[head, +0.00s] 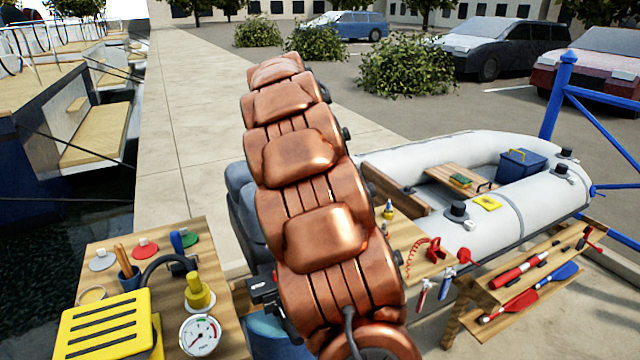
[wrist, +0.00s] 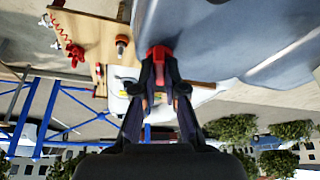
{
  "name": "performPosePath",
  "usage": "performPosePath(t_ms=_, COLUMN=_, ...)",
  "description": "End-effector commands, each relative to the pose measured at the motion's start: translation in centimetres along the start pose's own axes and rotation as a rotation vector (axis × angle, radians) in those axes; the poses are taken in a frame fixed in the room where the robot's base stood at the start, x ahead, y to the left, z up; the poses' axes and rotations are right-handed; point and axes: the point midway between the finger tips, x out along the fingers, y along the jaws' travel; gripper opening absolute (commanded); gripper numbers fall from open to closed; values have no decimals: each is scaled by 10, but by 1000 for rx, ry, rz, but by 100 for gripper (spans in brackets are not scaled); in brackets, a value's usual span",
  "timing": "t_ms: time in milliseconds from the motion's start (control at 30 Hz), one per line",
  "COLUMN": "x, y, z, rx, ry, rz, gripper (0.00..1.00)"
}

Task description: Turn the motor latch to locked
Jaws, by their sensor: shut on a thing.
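The red motor latch (wrist: 160,54) shows in the wrist view, between my fingertips. It sits at the edge of the large grey-blue motor (wrist: 225,40). My gripper (wrist: 161,78) is closed on the latch with a finger on either side. The lower part of the latch is hidden between the fingers. In the head view my copper-coloured arm stands in front of the motor (head: 240,210) and hides the latch and my gripper. I cannot tell from these views which marking the latch points to.
A wooden bench (head: 225,290) with a yellow slotted box (head: 103,323) and a gauge (head: 199,335) is at lower left. A grey inflatable boat (head: 400,160) and a wooden rack (head: 500,290) with paddles stand on the right. Paving is open at the back left.

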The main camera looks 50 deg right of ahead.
Motion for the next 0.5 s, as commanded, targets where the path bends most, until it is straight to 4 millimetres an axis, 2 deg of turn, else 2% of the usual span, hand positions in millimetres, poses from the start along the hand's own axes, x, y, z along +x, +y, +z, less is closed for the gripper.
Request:
performPosePath(t_ms=200, x=2, y=-2, z=1, rx=157, ry=-1, rz=66, gripper=0)
performPosePath(t_ms=500, x=0, y=-3, z=0, rx=299, ry=1, rz=121, gripper=0)
